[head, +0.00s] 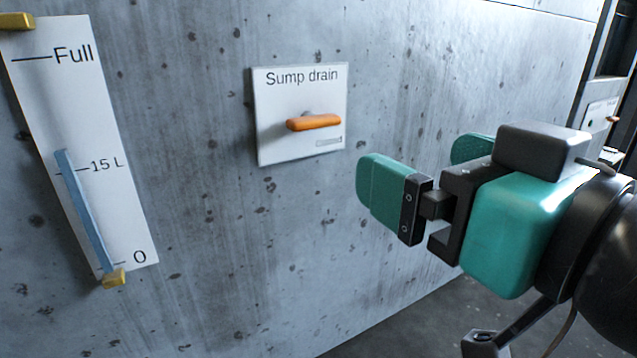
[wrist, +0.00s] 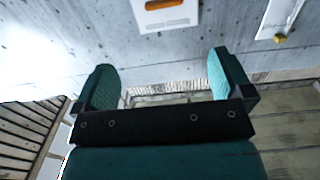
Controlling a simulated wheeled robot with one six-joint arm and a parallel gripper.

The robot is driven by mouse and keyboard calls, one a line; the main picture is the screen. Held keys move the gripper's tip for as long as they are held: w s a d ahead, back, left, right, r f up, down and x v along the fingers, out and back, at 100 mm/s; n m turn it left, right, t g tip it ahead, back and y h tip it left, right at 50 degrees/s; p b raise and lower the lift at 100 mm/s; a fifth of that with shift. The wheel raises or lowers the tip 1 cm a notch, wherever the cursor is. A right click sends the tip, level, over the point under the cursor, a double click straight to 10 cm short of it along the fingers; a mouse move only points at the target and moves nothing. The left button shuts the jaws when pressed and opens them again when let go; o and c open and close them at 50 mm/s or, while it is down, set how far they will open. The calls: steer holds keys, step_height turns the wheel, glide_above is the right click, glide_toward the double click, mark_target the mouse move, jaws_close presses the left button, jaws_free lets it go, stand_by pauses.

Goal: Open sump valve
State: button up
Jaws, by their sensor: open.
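The sump drain valve has an orange handle (head: 313,122) on a white plate (head: 285,150) labelled "Sump drain", fixed to the grey wall. The handle lies about horizontal. In the wrist view the orange handle (wrist: 164,4) shows at the top edge, partly cut off, on the white plate (wrist: 165,22). My gripper (head: 415,165) is to the right of the plate and a little lower in the head view, apart from the handle. Its two green fingers (wrist: 162,75) are spread with nothing between them.
A level gauge (head: 125,200) marked "Full", "15 L" and "0" is on the wall at left. Its blue column (head: 84,210) reaches about the 15 L mark, with yellow fittings (head: 114,278) at the ends. The wall around the plate is clear. Dark floor (head: 400,335) lies below.

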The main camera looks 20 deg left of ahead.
steer(key=p, duration=1)
glide_toward(319, 125)
steer(key=p+x, duration=0.5)
steer(key=x, duration=0.6)
steer(key=shift+c, duration=0.2)
steer(key=c, duration=0.9)
